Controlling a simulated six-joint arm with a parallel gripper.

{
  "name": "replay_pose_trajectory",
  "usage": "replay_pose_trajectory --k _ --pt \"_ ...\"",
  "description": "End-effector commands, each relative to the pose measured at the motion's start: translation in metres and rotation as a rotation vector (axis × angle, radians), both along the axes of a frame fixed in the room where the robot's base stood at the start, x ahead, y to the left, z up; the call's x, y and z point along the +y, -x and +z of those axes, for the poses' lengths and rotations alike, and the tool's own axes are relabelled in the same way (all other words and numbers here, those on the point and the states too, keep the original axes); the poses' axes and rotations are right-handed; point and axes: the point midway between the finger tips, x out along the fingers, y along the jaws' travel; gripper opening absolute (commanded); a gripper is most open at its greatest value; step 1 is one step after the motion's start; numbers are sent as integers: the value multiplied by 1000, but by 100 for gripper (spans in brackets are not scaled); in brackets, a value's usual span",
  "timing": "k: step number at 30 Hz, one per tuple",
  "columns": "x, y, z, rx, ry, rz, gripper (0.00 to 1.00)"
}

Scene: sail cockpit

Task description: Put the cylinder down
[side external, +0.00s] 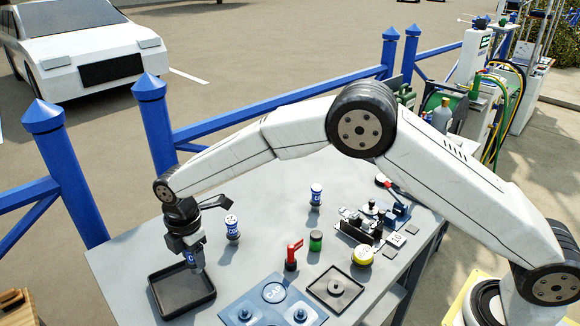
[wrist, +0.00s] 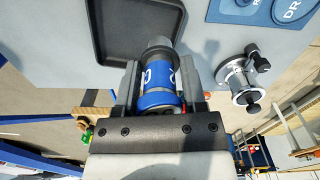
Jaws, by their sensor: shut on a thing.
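My gripper (side external: 192,256) points down and is shut on a blue and white cylinder (wrist: 158,82) with a grey end. In the wrist view the cylinder sits between the two fingers, and its grey end overlaps the edge of a dark tray (wrist: 109,45). In the side view the cylinder (side external: 190,260) is mostly hidden by the gripper, above the back part of the black square tray (side external: 207,297). I cannot tell whether its lower end touches the tray. The tray looks empty.
Two similar blue and white cylinders stand on the grey table, one (side external: 232,229) just right of my gripper and one (side external: 316,196) farther back. A red-handled part (side external: 292,256), a green cylinder (side external: 316,241) and a blue panel (side external: 250,312) lie to the right.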

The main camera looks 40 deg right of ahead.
Motion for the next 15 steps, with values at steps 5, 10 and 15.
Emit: replay_pose_trajectory --k 5,10,15 --pt "5 -14 -18 -1 0 0 0" --pt "10 -23 -30 -1 0 0 0" --pt "11 -27 -34 -1 0 0 0"
